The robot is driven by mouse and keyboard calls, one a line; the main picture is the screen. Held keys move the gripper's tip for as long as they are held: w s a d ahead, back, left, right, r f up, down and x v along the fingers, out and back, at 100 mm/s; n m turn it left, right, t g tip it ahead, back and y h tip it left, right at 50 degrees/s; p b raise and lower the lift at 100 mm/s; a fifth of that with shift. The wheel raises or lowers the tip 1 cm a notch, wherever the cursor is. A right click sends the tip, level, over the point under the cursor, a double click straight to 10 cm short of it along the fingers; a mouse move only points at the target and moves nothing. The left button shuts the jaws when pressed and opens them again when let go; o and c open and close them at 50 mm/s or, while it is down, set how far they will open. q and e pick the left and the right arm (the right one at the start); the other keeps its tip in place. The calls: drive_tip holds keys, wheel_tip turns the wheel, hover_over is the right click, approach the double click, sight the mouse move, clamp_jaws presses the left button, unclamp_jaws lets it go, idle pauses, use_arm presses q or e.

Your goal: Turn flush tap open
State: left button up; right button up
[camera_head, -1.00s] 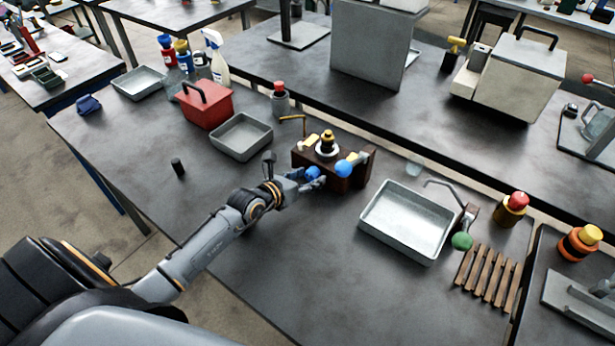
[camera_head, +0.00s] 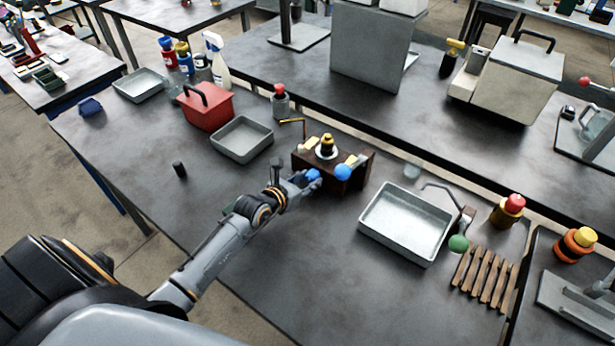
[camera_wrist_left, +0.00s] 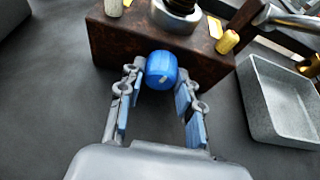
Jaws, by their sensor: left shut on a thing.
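A dark brown block (camera_head: 306,163) stands on the dark bench, with a black and yellow top piece (camera_head: 326,146) and yellow fittings. A blue knob (camera_head: 313,174) sits on its near face; in the left wrist view the knob (camera_wrist_left: 161,69) shows a small pale mark. My left gripper (camera_head: 309,179) reaches the block from the near left. In the left wrist view its blue-padded fingers (camera_wrist_left: 157,97) lie on both sides of the knob, shut on it; the exact contact is partly hidden. A second blue ball (camera_head: 343,172) is at the block's right. My right gripper is not in view.
A grey sink tray (camera_head: 372,235) with a spout and green ball (camera_head: 458,243) lies right of the block. A grey tray (camera_head: 225,152) and red box (camera_head: 205,120) stand behind left. The near bench is clear.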

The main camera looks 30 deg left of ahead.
use_arm(q)
drive_tip(key=shift+d+r+m+y+p, duration=0.15)
drive_tip(key=shift+m+y+p, duration=0.15)
drive_tip(key=shift+m+p, duration=0.25)
drive_tip(key=shift+m+t+y+p, duration=0.3)
drive_tip(key=shift+m+y+p, duration=0.4)
drive_tip(key=shift+m+y, duration=0.45)
drive_tip(key=shift+d+f+m+y, duration=0.1)
drive_tip(key=shift+f+m+y, duration=0.15)
drive_tip(key=shift+m, duration=0.45)
drive_tip(key=shift+m+t, duration=0.3)
drive_tip(key=shift+m, duration=0.4)
drive_tip(key=m, duration=0.1)
drive_tip(key=m+y, duration=0.1)
drive_tip(key=shift+f+m+t+y+b, duration=0.25)
drive_tip(key=shift+m+t+y+b, duration=0.05)
drive_tip(key=shift+t+b, duration=0.1)
drive_tip(key=shift+m+t+y+b, duration=0.45)
drive_tip(key=shift+m+b, duration=0.2)
drive_tip(key=shift+m, duration=0.85)
